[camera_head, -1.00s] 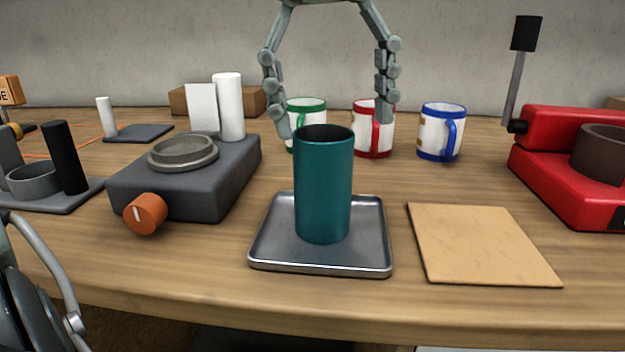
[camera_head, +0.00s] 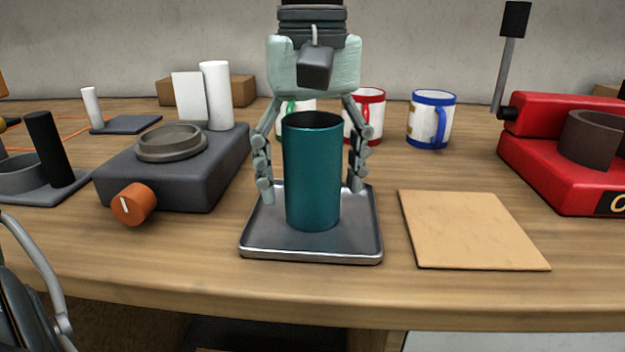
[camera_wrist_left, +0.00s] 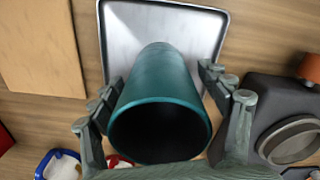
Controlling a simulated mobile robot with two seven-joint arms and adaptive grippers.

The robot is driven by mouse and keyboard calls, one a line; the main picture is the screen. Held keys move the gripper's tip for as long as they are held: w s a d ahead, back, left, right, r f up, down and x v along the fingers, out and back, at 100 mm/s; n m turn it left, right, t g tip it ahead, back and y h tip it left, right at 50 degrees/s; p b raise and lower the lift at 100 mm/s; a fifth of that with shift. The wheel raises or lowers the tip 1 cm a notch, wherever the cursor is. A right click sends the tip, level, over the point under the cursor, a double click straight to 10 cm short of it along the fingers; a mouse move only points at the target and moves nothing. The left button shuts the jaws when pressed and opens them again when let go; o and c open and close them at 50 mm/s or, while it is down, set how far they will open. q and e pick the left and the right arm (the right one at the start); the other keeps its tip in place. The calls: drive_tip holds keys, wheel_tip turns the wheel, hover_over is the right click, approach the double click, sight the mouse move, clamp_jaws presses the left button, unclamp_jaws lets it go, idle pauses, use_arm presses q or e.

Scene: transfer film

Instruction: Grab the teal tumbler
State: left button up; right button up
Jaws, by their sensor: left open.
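The teal tumbler (camera_head: 312,178) stands upright with its mouth up on a square metal tray (camera_head: 262,240). My left gripper (camera_head: 312,190) points down with its fingers open, one on each side of the tumbler. In the head view small gaps show between the fingers and the tumbler's sides; the tumbler hides part of the tray. In the left wrist view the tumbler (camera_wrist_left: 165,90) lies between the two fingers of my left gripper (camera_wrist_left: 160,78), its dark mouth toward the camera. My right gripper is not in view.
Mugs with red (camera_head: 369,108) and blue trim (camera_head: 432,118) stand behind; a green-trimmed one is mostly hidden by my gripper. A grey device with an orange knob (camera_head: 133,204) is left of the tray. A tan mat (camera_head: 470,230) and red machine (camera_head: 560,160) are right.

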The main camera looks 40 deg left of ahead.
use_arm(q)
drive_tip(key=shift+c, duration=0.3)
drive_tip(key=c, duration=1.3)
drive_tip(key=shift+r, duration=0.1)
